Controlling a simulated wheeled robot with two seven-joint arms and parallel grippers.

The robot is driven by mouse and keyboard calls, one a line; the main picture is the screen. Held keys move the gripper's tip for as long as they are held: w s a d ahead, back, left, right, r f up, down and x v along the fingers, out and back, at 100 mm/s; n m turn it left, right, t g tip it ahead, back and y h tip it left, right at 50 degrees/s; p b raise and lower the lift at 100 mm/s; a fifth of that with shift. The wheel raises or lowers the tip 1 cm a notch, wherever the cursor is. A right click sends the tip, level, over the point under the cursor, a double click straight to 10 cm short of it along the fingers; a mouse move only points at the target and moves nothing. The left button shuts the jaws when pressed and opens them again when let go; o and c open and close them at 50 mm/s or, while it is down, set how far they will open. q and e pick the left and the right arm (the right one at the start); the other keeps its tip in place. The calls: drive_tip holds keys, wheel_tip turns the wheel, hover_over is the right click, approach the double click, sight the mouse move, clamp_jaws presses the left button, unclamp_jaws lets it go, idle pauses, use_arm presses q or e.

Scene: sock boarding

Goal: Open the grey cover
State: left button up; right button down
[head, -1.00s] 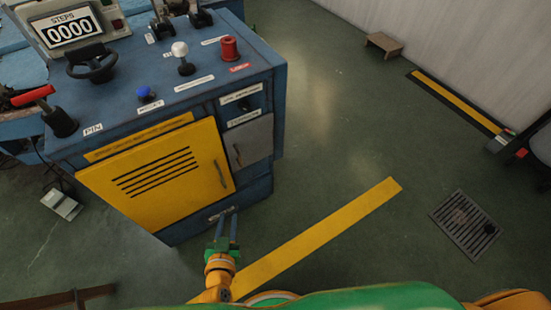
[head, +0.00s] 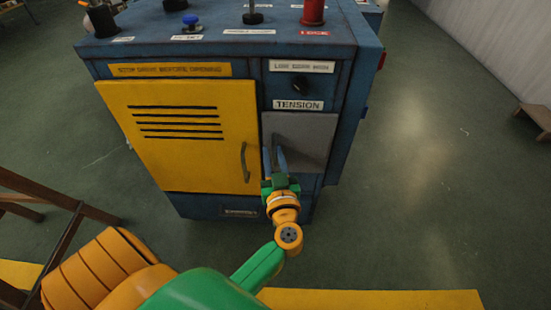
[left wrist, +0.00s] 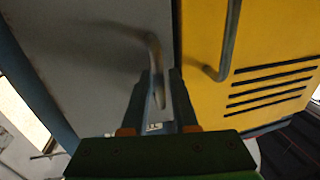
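The grey cover (head: 300,135) is a flat panel on the right of the blue machine's front, below the TENSION label, and looks closed. It fills the left of the left wrist view (left wrist: 85,60). Its bent metal handle (left wrist: 154,52) reaches down between the fingers of my left gripper (left wrist: 160,95). In the head view my left gripper (head: 274,160) is at the cover's lower left, its fingers a little apart, partly hiding the handle. I cannot tell whether either finger touches the handle. My right gripper is not in view.
A yellow door (head: 180,140) with slots and its own handle (head: 244,162) is close beside the cover on the left. A black knob (head: 299,85) is above it. A wooden stand (head: 60,220) is at lower left. Floor to the right is open.

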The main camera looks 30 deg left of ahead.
use_arm(q)
clamp_jaws()
idle(1.4)
